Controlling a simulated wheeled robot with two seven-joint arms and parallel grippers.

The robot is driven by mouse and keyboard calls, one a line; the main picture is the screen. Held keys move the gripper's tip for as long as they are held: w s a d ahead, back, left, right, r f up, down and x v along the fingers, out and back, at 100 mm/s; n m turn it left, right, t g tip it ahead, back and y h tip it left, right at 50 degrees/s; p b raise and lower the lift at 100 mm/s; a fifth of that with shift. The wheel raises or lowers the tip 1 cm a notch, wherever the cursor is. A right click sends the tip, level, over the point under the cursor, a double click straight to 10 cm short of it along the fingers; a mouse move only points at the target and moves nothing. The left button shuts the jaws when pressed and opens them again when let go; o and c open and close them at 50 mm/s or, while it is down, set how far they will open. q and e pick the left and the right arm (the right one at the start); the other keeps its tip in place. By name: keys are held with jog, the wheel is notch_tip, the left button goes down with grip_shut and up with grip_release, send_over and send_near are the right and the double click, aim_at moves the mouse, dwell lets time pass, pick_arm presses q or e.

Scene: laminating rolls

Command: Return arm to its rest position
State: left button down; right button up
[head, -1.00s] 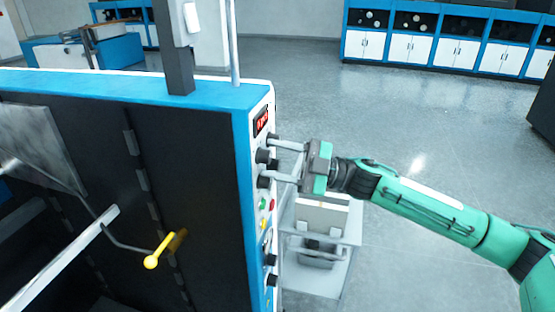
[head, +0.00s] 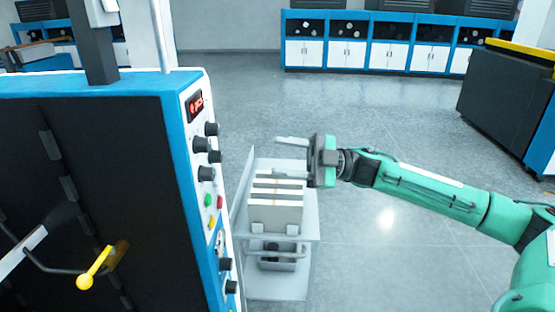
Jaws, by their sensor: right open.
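My right gripper (head: 290,155) is at the middle of the head view, on the green arm that comes in from the right. Its two grey fingers point left, are spread apart and hold nothing. It is to the right of the laminating machine's control panel (head: 207,180), with a gap between the fingertips and the black knobs (head: 202,145). The panel also carries a red display (head: 195,105), a green button (head: 208,200) and a red button (head: 220,202). My left gripper is not in view.
A grey cart (head: 305,270) with pale blocks (head: 275,212) stands beside the machine, below my right gripper. A yellow-handled crank (head: 93,268) sticks out at the machine's front. Blue-and-white cabinets (head: 350,55) line the back wall. A dark unit (head: 505,105) stands at right. Open floor lies between.

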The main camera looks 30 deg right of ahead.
dwell(0.4)
